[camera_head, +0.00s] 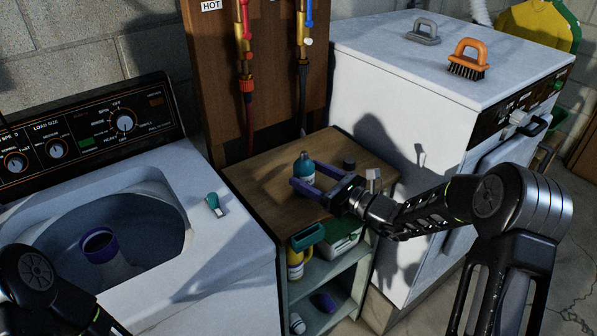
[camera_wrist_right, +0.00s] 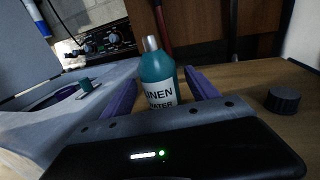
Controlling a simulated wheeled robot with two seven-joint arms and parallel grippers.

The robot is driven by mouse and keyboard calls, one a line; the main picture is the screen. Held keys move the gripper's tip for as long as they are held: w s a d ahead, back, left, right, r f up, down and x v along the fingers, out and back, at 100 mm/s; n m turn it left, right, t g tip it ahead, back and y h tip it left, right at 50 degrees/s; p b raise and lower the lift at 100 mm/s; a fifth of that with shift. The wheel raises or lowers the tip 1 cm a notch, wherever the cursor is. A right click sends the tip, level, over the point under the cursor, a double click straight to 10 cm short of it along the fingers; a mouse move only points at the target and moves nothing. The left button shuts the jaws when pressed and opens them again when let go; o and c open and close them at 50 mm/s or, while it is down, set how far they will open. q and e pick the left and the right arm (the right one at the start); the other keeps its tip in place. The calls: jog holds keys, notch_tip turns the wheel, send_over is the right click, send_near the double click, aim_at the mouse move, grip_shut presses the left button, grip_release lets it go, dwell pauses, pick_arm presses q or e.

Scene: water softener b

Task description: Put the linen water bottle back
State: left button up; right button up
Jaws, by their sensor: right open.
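The linen water bottle (camera_head: 304,168) is teal with a grey top and stands upright on the wooden top of the small shelf unit (camera_head: 262,190). In the right wrist view the bottle (camera_wrist_right: 158,78) shows its white label reading "LINEN WATER". My right gripper (camera_head: 306,188) is open, with its purple fingers reaching toward the bottle. In the wrist view the fingers (camera_wrist_right: 162,95) lie to either side of the bottle's lower part; I cannot tell whether they touch it. Only part of my left arm shows at the lower left; its gripper is not visible.
A dark cap (camera_head: 349,163) sits on the wooden top, right of the bottle. A washer (camera_head: 240,245) with an open tub stands left, with a small teal item (camera_head: 214,204) on it. A white dryer (camera_head: 400,70) stands right, holding two brushes. Containers fill the lower shelves.

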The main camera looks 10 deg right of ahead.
jog(key=v, duration=0.7)
jog(key=shift+b, duration=0.4)
